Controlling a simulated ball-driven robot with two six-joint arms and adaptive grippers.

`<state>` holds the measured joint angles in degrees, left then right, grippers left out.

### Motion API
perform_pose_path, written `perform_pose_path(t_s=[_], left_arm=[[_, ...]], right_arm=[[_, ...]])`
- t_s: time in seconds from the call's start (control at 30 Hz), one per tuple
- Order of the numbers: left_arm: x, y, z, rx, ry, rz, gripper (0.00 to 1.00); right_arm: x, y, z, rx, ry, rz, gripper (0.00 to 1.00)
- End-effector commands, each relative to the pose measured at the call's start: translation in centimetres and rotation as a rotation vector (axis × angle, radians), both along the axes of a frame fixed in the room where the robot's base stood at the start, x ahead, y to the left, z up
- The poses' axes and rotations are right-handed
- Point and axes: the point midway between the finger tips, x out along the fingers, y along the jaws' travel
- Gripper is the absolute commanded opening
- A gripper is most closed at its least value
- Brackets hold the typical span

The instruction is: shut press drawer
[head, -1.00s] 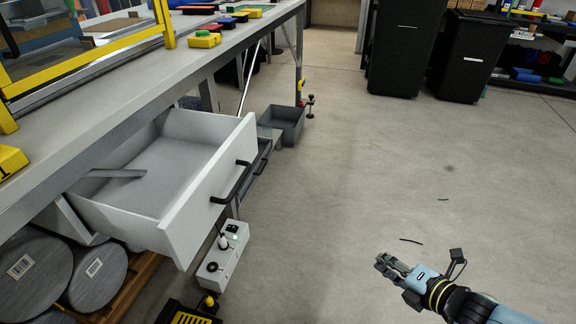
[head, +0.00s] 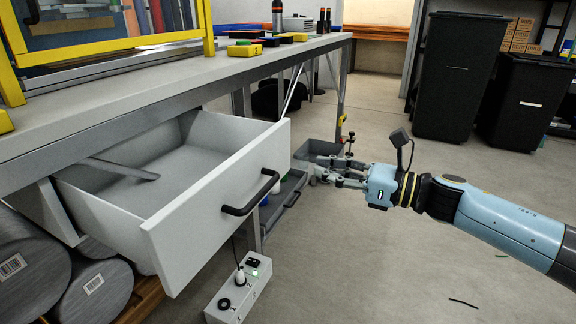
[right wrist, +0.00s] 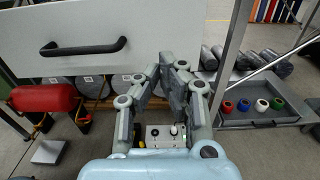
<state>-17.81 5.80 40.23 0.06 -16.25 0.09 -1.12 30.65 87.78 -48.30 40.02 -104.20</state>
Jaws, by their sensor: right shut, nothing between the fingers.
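The press drawer (head: 222,200) is a light grey box pulled out from under the workbench, with a black bar handle (head: 251,193) on its front. It is open, and a grey bar lies inside it. The drawer front and handle (right wrist: 83,47) also show in the right wrist view, at the upper left. My right gripper (head: 318,167) is shut and empty, to the right of the drawer front and apart from it. In the right wrist view its fingers (right wrist: 167,72) point toward the area below and right of the handle. My left gripper is not in view.
The workbench (head: 130,92) runs along the left. A white control box (head: 238,290) stands on the floor below the drawer. A lower grey tray (right wrist: 262,113) holds several coloured rolls. Grey cylinders (head: 85,285) lie under the bench.

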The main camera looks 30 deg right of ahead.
Motion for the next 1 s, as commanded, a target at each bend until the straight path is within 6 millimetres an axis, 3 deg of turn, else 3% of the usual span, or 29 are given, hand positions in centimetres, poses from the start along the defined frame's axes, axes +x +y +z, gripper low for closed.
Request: perform_pose_path(t_s=[0.2, 0.4, 1.0], left_arm=[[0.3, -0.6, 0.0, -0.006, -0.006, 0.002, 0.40], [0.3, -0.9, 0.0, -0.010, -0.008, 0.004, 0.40], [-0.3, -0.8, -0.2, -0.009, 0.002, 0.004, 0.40]], right_arm=[[3.7, 2.8, 0.1, 0.003, -0.001, -0.002, 0.00], [5.7, 4.4, 0.0, 0.002, 0.000, -0.002, 0.00], [6.5, 5.1, -0.1, 0.002, 0.001, -0.001, 0.00]])
